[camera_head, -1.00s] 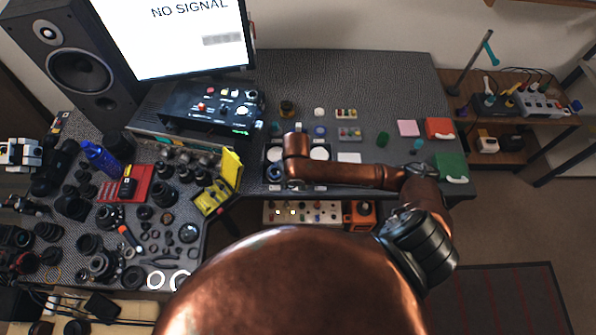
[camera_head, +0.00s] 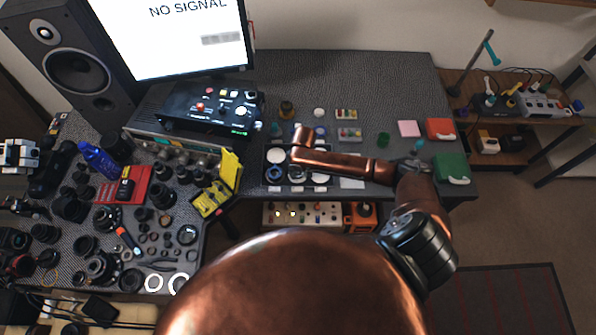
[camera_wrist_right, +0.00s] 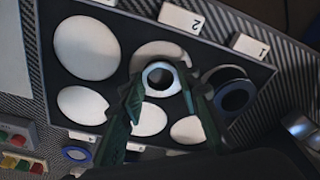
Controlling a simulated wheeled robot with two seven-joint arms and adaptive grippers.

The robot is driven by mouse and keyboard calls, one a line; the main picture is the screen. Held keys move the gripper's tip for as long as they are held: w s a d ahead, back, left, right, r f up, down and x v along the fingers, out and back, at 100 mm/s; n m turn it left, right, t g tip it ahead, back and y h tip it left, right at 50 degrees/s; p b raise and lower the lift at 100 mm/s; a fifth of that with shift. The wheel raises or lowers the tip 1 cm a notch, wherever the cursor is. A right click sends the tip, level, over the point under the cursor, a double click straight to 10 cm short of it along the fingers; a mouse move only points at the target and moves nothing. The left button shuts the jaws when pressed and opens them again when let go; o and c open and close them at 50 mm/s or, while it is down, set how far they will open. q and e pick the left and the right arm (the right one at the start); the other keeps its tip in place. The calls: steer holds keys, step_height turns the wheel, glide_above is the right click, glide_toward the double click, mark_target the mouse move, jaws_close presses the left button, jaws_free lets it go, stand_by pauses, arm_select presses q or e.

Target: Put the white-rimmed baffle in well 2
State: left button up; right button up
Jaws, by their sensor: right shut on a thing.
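The white-rimmed baffle (camera_wrist_right: 160,79) is a small pale ring with a dark centre in the right wrist view. My right gripper (camera_wrist_right: 161,88) is shut on it, with a dark green finger on either side. The baffle is over or at the near edge of the round well by label 2 (camera_wrist_right: 181,18); the white floor of well 2 (camera_wrist_right: 158,50) shows beyond it. I cannot tell whether the baffle touches the floor. In the head view my right arm reaches over the black tray (camera_head: 266,152) and mostly hides the gripper. My left gripper is not in view.
Other wells (camera_wrist_right: 87,47) show bare white floors. A small blue-rimmed ring (camera_wrist_right: 77,153) lies by the tray. Pink, red and green items stand right of it.

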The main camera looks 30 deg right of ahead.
mark_target(300, 176)
steer(key=shift+f, duration=0.15)
steer(key=o, duration=0.7)
steer(key=shift+o, duration=0.2)
step_height(300, 176, up, 12)
steer(key=s+p, duration=0.1)
steer(key=shift+s, duration=0.2)
stand_by(0.5)
